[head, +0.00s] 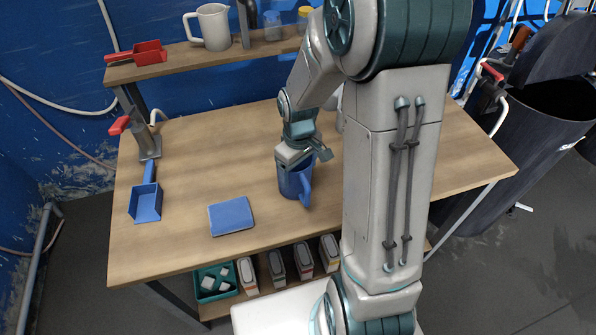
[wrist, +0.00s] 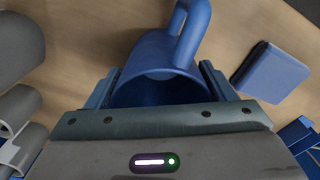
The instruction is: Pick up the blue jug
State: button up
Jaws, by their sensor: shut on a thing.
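The blue jug (head: 293,186) stands on the wooden table near its middle, with its handle toward the front right. My gripper (head: 299,162) is over the jug's top from above. In the wrist view the jug (wrist: 166,55) lies between the two fingers of my gripper (wrist: 165,90), with its open mouth facing the camera and its handle pointing away at the top. The fingers are closed on the jug's sides. Whether its base touches the table is hard to tell.
A flat blue block (head: 231,216) lies left of the jug; it also shows in the wrist view (wrist: 270,72). A blue scoop (head: 146,202) lies further left. A shelf (head: 200,58) at the back holds a white jug (head: 214,28) and a red scoop (head: 148,53).

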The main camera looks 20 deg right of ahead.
jog(key=s+d+r+b, duration=0.1)
jog(key=s+d+r, duration=0.5)
jog(key=d+r, duration=0.4)
jog(key=shift+r, duration=0.45)
